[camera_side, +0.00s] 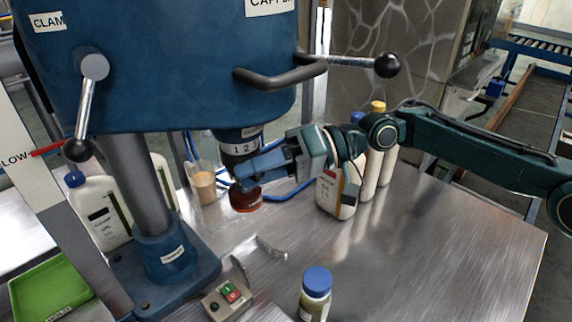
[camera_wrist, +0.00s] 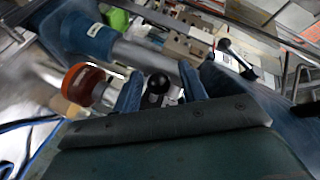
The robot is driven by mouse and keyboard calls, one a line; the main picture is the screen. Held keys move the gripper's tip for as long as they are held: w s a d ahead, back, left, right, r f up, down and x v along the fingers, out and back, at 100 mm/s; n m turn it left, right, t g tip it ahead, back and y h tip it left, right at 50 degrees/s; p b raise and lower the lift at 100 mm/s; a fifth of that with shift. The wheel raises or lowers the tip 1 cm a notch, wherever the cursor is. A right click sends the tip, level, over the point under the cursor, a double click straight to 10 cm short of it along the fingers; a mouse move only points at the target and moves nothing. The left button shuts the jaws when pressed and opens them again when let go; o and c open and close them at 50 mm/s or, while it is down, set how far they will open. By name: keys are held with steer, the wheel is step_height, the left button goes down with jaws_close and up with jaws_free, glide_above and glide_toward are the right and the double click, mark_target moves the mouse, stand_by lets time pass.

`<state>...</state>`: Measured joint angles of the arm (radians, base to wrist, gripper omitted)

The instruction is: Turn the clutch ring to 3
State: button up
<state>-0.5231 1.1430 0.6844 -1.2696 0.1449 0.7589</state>
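The clutch ring (camera_side: 243,147) is a dark band with digits 1, 2 and 3 on a light strip, under the blue machine head. A red-brown chuck (camera_side: 245,197) hangs below it; the chuck also shows at left in the wrist view (camera_wrist: 84,84). My gripper (camera_side: 243,172) reaches in from the right and covers part of the spindle below the digits. In the wrist view my gripper's two blue fingers (camera_wrist: 160,90) stand apart. The ring's pointer setting cannot be read.
The blue head has a dark handle (camera_side: 282,74) and a ball lever (camera_side: 387,65) above my arm. The column (camera_side: 146,190) stands left. White bottles (camera_side: 335,195) stand close under my arm. A blue-capped bottle (camera_side: 316,290) and a button box (camera_side: 228,298) are in front.

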steer(key=shift+w+d, duration=0.1)
steer(key=shift+d, duration=0.1)
steer(key=v, duration=1.3)
steer(key=shift+d, duration=0.15)
steer(key=shift+c, duration=0.2)
